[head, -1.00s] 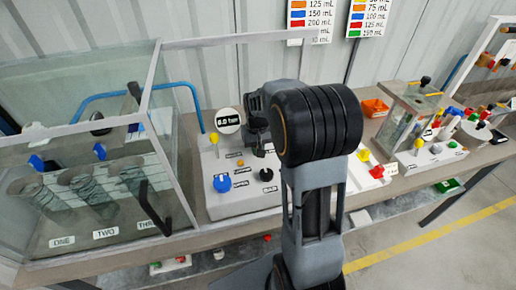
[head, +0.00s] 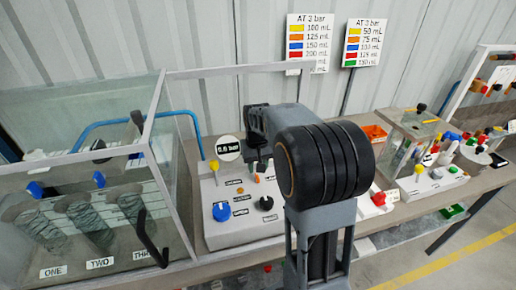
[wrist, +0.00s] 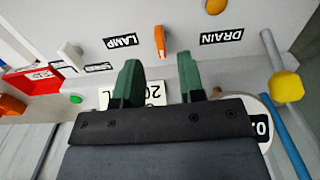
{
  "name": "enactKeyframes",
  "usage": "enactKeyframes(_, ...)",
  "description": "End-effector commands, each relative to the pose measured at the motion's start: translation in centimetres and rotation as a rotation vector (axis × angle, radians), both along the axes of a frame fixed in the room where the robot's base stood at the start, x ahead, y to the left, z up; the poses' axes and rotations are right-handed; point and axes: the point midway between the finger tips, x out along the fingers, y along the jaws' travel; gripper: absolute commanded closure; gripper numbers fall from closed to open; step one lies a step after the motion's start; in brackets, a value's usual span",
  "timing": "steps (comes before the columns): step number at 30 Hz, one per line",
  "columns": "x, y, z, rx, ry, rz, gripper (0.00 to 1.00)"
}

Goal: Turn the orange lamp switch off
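The orange lamp switch (wrist: 160,42) stands out from the pale panel in the wrist view, between the LAMP label (wrist: 122,40) and the DRAIN label (wrist: 222,36). It also shows small in the head view (head: 257,178), just below my gripper. My gripper (wrist: 160,68) is open and empty, with its two green fingers apart. In the wrist picture the switch lies between and just beyond the fingertips; no contact is visible. In the head view my arm hides part of the panel.
A yellow-knobbed lever (wrist: 287,86) stands at the right in the wrist view. A blue knob (head: 221,211) and a round pressure gauge (head: 228,148) are on the same panel. A clear-walled case (head: 158,110) stands at left. A red box (wrist: 35,78) is at wrist-view left.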

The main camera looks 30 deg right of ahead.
Motion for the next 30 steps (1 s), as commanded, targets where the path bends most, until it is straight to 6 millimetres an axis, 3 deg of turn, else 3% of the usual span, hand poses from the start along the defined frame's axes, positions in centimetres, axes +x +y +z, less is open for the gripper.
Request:
enactKeyframes(6,0.0,0.0,4.5,-0.001,-0.004,0.000,0.64)
enactKeyframes(12,0.0,0.0,7.3,0.000,-0.001,0.001,0.64)
enactKeyframes(19,0.0,0.0,8.6,0.000,0.000,0.001,0.64)
enactKeyframes(30,-0.1,0.0,8.7,0.000,0.001,0.001,0.64)
